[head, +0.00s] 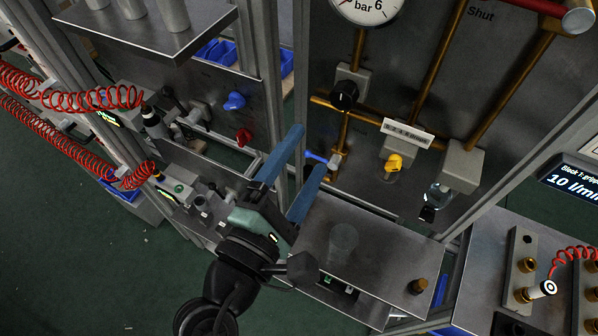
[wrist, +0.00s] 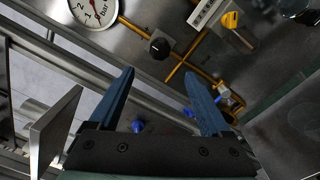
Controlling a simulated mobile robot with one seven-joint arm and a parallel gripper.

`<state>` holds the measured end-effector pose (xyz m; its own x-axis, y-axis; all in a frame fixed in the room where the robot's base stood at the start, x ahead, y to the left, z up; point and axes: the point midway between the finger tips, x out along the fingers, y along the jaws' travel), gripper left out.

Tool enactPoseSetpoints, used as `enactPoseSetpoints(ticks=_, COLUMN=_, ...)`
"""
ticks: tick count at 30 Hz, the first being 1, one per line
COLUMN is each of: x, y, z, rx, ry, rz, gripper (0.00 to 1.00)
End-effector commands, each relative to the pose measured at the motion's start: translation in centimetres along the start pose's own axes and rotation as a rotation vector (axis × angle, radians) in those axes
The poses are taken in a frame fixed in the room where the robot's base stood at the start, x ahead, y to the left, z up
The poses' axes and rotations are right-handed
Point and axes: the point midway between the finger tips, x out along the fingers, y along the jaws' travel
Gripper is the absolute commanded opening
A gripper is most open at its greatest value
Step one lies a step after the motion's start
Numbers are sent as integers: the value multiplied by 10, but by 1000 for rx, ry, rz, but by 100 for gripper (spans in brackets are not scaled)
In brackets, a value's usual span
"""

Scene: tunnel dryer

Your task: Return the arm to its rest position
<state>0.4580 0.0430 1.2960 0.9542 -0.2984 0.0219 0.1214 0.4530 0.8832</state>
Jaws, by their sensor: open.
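My gripper (head: 301,172) is open and empty, with two blue fingers spread apart. In the head view it is raised near the middle, in front of the frame post and left of the brass pipes. My dark arm runs down from it to the bottom edge. In the wrist view the gripper (wrist: 163,92) points toward the panel, and nothing is between its fingers.
A panel carries a pressure gauge (head: 366,8), a black knob (head: 344,95) and a yellow knob (head: 394,162). A metal shelf (head: 385,245) lies right of my arm. Red coiled hoses (head: 85,98) hang at left. Green floor is free at lower left.

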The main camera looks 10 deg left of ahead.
Motion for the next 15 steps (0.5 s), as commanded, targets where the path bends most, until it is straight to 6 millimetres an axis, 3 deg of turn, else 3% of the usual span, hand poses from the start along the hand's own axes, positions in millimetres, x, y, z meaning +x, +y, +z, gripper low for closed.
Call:
enactPoseSetpoints(ticks=5, x=-12, y=-1, z=0, rx=0, ry=0, rz=0, gripper=81)
enactPoseSetpoints(ticks=15, x=-13, y=0, z=1, rx=0, ry=-1, rz=0, gripper=81)
